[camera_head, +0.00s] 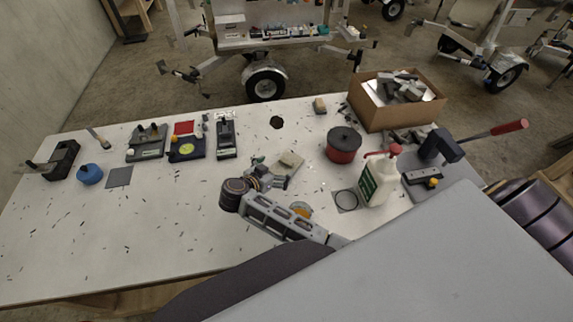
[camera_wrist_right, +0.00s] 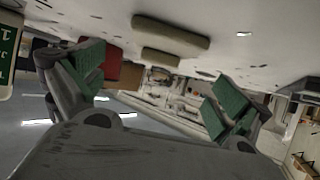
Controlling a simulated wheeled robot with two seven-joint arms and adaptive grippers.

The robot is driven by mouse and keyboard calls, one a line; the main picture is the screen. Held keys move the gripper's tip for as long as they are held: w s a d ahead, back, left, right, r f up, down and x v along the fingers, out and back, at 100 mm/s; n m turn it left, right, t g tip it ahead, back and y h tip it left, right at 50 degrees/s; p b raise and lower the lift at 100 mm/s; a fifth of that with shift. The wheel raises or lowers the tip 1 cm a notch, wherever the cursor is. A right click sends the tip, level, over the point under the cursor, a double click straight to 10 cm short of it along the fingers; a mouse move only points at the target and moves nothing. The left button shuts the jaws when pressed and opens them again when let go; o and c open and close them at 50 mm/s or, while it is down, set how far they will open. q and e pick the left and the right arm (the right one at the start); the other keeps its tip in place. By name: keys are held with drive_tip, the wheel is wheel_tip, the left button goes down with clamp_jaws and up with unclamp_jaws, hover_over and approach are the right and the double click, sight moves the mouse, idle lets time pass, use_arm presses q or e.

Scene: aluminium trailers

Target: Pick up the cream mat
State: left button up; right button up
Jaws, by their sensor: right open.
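The cream mat (camera_head: 290,159) is a small, flat beige piece lying on the white table, just beyond my right gripper in the head view. In the right wrist view it appears as the larger beige slab (camera_wrist_right: 170,35) at the top, on the tabletop. My right gripper (camera_head: 271,173) is open and empty, close to the mat's near left side. Its two green-padded fingers (camera_wrist_right: 155,86) stand wide apart in the wrist view, with the mat outside the gap. My left gripper is not in view.
A red pot with a dark lid (camera_head: 342,148) and a white bottle (camera_head: 378,180) stand right of the mat. A tan block (camera_head: 319,105) lies farther back. A cardboard box (camera_head: 381,119) is at the back right. The left front table (camera_head: 140,235) is mostly clear.

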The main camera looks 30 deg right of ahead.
sight(285, 164)
drive_tip(key=shift+x, duration=0.8)
drive_tip(key=shift+d, duration=0.15)
drive_tip(key=shift+p+x, duration=0.55)
drive_tip(key=shift+x, duration=1.95)
drive_tip(key=shift+w+r, duration=0.15)
drive_tip(key=shift+c, duration=0.4)
drive_tip(key=c, duration=0.9)
